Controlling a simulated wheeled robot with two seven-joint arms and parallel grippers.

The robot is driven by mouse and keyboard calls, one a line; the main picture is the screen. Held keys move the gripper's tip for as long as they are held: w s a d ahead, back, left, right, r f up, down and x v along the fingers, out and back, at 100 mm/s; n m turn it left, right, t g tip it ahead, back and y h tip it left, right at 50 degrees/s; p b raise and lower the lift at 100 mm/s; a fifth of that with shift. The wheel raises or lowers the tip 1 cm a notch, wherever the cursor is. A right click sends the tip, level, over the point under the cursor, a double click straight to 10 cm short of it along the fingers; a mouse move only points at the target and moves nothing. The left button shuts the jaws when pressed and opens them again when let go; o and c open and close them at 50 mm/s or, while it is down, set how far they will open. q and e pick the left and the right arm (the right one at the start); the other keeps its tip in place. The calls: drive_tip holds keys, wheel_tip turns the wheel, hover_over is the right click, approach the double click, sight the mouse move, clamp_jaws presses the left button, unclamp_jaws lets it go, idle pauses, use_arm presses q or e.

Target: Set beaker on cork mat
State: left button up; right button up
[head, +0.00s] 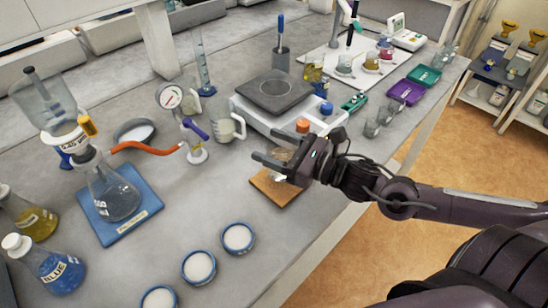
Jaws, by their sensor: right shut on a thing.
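My right gripper (267,151) reaches in from the right with its fingers pointing left. It is shut on a small clear glass beaker (281,156), which is mostly hidden by the fingers and hard to make out. The square brown cork mat (286,196) lies on the grey bench near its front edge, just below the gripper in the picture. The beaker is over or at the mat's far side; I cannot tell whether it touches the mat. My left gripper is not in view.
A hotplate (273,91) stands behind the gripper, with a handled jug (228,127) to its left. Three blue-rimmed dishes (238,238) line the front left. A flask (113,196) stands on a blue mat.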

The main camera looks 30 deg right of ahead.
drive_tip(key=shift+f, duration=1.3)
drive_tip(key=shift+f+b, duration=0.2)
drive_tip(key=shift+b, duration=0.15)
drive_tip(key=o, duration=1.1)
drive_tip(key=shift+r+p, duration=0.2)
drive_tip(key=shift+p, duration=0.1)
